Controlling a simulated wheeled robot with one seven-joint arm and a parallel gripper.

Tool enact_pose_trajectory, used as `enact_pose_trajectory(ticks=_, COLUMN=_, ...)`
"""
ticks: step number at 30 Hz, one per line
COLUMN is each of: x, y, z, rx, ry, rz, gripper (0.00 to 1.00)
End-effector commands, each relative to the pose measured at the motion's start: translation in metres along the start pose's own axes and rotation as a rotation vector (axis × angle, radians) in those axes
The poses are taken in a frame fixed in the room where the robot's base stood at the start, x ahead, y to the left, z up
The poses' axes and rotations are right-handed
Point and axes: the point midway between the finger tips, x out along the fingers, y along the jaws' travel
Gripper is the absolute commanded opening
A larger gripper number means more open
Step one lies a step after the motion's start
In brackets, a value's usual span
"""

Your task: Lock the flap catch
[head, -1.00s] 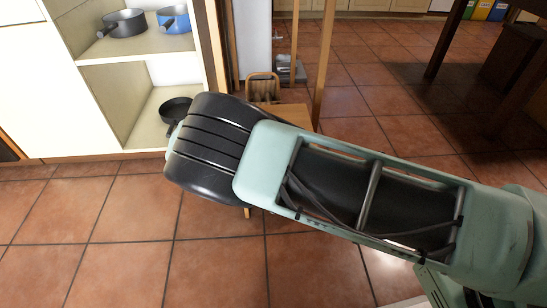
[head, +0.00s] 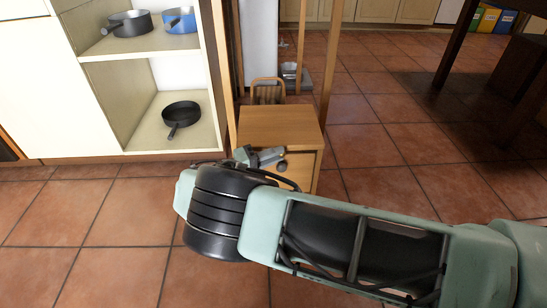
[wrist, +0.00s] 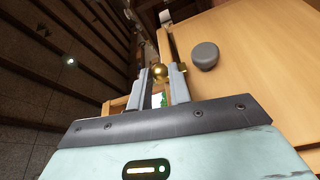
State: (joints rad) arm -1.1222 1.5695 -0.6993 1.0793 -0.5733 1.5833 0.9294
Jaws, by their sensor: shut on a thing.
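A small wooden cabinet (head: 280,122) stands in the middle of the head view, its front partly hidden by my arm. In the wrist view its wooden front (wrist: 250,75) fills the right side. A dark grey round knob (wrist: 205,55) sits on that front, to the right of my fingers. My gripper (wrist: 160,76) is shut on a small brass ball (wrist: 159,71) at the panel's left edge. In the head view my gripper (head: 264,158) is at the cabinet's upper front. The rest of the catch is too small or hidden to tell its position.
Left of the cabinet is an open shelf unit (head: 140,52) with a dark pan (head: 180,116), a grey pot (head: 130,23) and a blue pot (head: 178,18). A wooden post (head: 330,60) rises behind the cabinet. The tiled floor (head: 110,235) in front is clear.

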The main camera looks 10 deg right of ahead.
Motion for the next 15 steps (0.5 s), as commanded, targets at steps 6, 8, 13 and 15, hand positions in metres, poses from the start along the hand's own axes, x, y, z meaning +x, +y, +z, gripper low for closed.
enact_pose_trajectory(ticks=6, x=0.0006, y=-0.0003, z=-0.0011, rx=0.0, ry=0.003, rz=0.0, gripper=0.0)
enact_pose_trajectory(ticks=8, x=0.0007, y=-0.0003, z=-0.0011, rx=0.0, ry=0.003, rz=0.0, gripper=0.0)
enact_pose_trajectory(ticks=13, x=0.0006, y=-0.0003, z=-0.0009, rx=0.0, ry=0.003, rz=-0.001, gripper=0.41)
enact_pose_trajectory(ticks=15, x=0.0006, y=-0.0002, z=-0.0007, rx=0.0, ry=0.002, rz=0.0, gripper=0.41)
